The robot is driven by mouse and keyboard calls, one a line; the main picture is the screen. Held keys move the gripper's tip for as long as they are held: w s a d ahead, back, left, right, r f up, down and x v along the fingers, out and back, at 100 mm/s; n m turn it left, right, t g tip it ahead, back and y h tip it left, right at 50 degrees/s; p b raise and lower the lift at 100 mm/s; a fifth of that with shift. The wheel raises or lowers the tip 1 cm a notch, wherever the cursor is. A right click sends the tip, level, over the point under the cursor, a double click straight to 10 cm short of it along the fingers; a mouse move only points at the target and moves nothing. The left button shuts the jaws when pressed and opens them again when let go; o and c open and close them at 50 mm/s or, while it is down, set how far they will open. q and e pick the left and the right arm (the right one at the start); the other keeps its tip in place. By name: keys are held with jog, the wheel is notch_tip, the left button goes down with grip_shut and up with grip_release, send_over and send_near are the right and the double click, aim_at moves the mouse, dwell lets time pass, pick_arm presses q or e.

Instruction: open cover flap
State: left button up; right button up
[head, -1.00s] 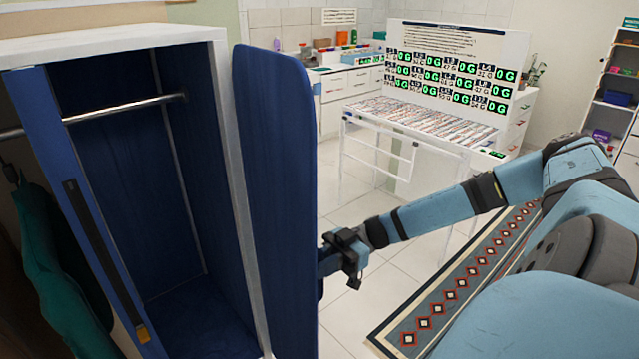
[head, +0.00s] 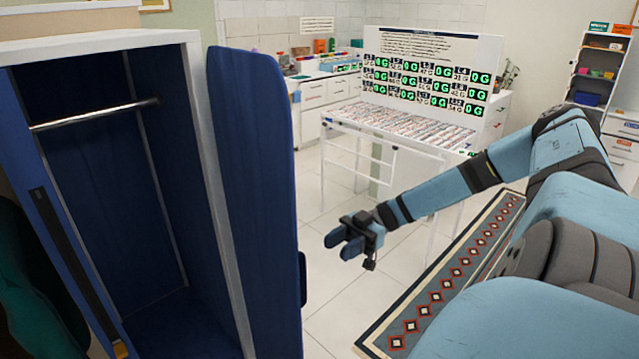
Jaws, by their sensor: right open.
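The blue cover flap (head: 255,190) is a tall rounded door panel on the right side of the wardrobe, swung outward from the white frame (head: 215,170). A small dark handle (head: 302,278) shows at its right edge. My right gripper (head: 336,245) is open and empty, to the right of the flap and above the handle in the picture, apart from both. My left gripper is not in view.
The wardrobe interior (head: 110,180) is open, with a metal rail (head: 95,114) across it. A second blue panel (head: 60,220) stands at left, beside green clothing (head: 30,290). A white table (head: 400,130) with a display board stands behind. A patterned rug (head: 440,290) lies at right.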

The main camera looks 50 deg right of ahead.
jog(key=shift+v, duration=1.75)
